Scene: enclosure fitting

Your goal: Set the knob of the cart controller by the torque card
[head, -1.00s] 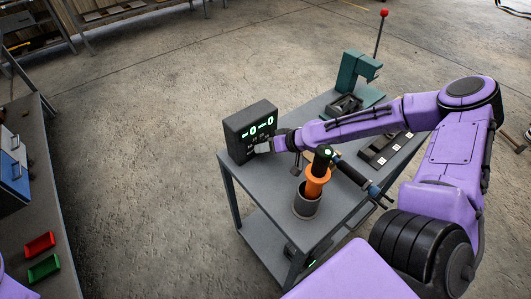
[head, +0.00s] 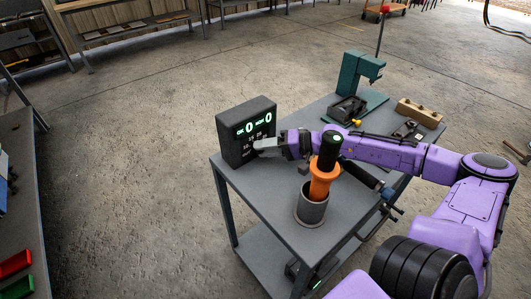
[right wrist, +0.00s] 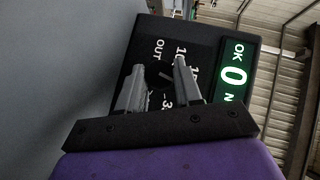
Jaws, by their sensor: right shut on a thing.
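The cart controller (head: 228,142) is a black box upright at the near-left end of the grey cart top. Its lit green display reads OK 0 and NOK 0. My right gripper (head: 262,147) is at the lower front of the controller, shut on its knob. In the right wrist view the two grey fingers (right wrist: 158,78) straddle the knob on the dial face, with OUT and partly hidden numbers around it. The knob itself is mostly hidden, so its setting cannot be read. I cannot make out a torque card. My left gripper is out of view.
On the cart (head: 268,206), an orange and black driver (head: 322,180) stands in a grey cup (head: 311,209), close to my right forearm. A green press (head: 352,75) and a wooden block (head: 420,112) are farther back. Red (head: 14,264) and green (head: 18,287) bins lie at left.

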